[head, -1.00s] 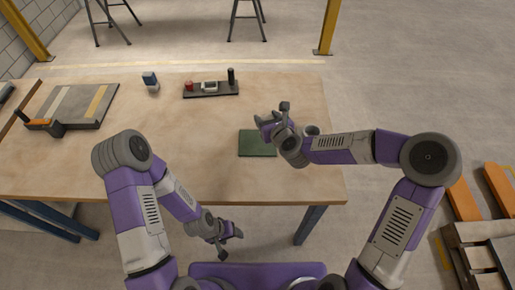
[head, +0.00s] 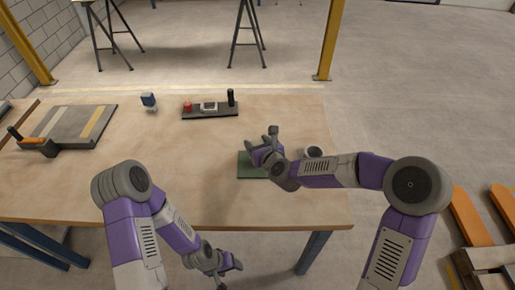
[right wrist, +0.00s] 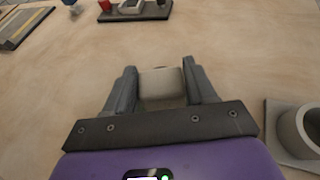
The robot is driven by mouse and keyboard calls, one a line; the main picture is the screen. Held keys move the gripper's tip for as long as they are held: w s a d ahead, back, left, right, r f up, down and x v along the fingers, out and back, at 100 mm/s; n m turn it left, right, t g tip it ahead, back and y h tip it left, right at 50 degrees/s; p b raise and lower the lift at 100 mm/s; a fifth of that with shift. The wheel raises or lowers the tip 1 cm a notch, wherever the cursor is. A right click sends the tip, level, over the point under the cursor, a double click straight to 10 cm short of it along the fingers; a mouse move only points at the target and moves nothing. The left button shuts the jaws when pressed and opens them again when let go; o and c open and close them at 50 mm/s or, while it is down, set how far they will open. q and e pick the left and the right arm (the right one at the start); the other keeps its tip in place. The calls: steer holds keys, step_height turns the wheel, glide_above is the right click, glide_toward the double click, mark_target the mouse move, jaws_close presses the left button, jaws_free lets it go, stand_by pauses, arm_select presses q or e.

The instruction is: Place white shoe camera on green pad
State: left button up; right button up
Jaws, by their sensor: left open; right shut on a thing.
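My right gripper (head: 262,147) is over the far part of the green pad (head: 250,170) in the head view and hides part of it. In the right wrist view, the right gripper (right wrist: 162,85) is shut on a pale, whitish block (right wrist: 162,88), which I take to be the white shoe camera; only its blunt face shows between the fingers. I cannot tell whether it touches the pad, which does not show in this view. My left gripper (head: 228,266) is open and empty, low near the table's front edge.
A dark tray (head: 225,112) at the back bears a red item, a white item and a black cylinder. A blue-and-white item (head: 148,101) stands left of it. A grey cup (head: 313,152) is close right of my right gripper. The table's middle left is clear.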

steer(key=shift+f, duration=0.7)
steer(key=shift+f, duration=0.1)
steer(key=o, duration=1.1)
steer(key=shift+o, duration=0.2)
steer(key=p+v, duration=0.1)
steer(key=v, duration=1.1)
